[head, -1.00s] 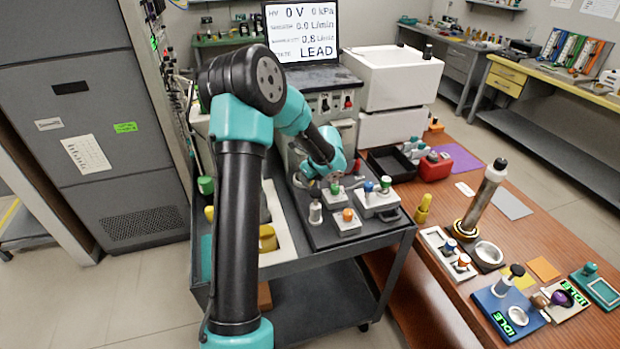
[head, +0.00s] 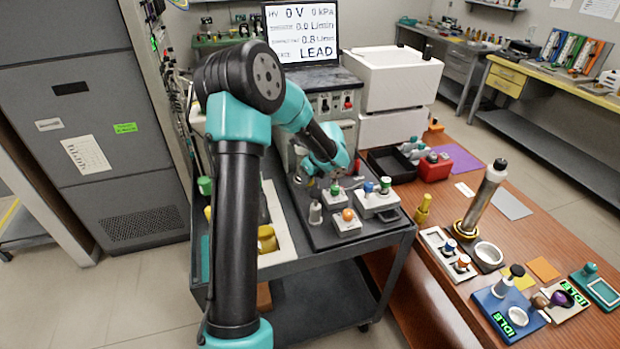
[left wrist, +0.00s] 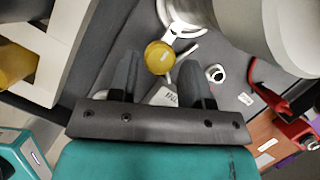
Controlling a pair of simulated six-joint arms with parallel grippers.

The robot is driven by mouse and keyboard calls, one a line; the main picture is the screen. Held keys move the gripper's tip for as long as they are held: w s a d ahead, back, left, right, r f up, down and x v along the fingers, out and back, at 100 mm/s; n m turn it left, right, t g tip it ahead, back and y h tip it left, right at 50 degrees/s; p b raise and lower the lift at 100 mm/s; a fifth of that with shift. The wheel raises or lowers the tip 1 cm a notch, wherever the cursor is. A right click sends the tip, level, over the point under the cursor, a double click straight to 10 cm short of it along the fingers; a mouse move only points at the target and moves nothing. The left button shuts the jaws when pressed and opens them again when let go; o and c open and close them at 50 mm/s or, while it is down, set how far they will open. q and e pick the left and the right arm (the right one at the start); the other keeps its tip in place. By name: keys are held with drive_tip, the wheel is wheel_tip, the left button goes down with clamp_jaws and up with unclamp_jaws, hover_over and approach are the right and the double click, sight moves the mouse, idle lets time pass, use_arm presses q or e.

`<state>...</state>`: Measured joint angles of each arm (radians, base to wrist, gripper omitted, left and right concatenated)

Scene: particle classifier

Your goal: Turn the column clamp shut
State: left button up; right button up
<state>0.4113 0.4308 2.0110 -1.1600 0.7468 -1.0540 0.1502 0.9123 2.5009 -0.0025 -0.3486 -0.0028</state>
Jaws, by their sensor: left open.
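In the left wrist view, a round yellow knob (left wrist: 160,57) with a small label sits beside a white curved bracket (left wrist: 180,32); it looks like the clamp's handle. A large pale cylinder (left wrist: 235,25), perhaps the column, fills the upper right. My left gripper (left wrist: 158,64) is open, its two fingers on either side of the knob in the picture. I cannot tell whether they touch it. In the head view my left gripper (head: 314,180) is over the back of the dark cart top, and my arm hides the clamp. My right gripper is not in view.
The cart top (head: 355,237) holds small blocks with green (head: 335,188), orange (head: 348,214) and blue knobs. A screen reading LEAD (head: 302,32) stands behind. A white box (head: 390,78) is at its right. A wooden bench (head: 455,290) with several devices lies to the right.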

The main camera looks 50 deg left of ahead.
use_arm(q)
drive_tip(key=v, duration=1.5)
drive_tip(key=shift+r, duration=0.25)
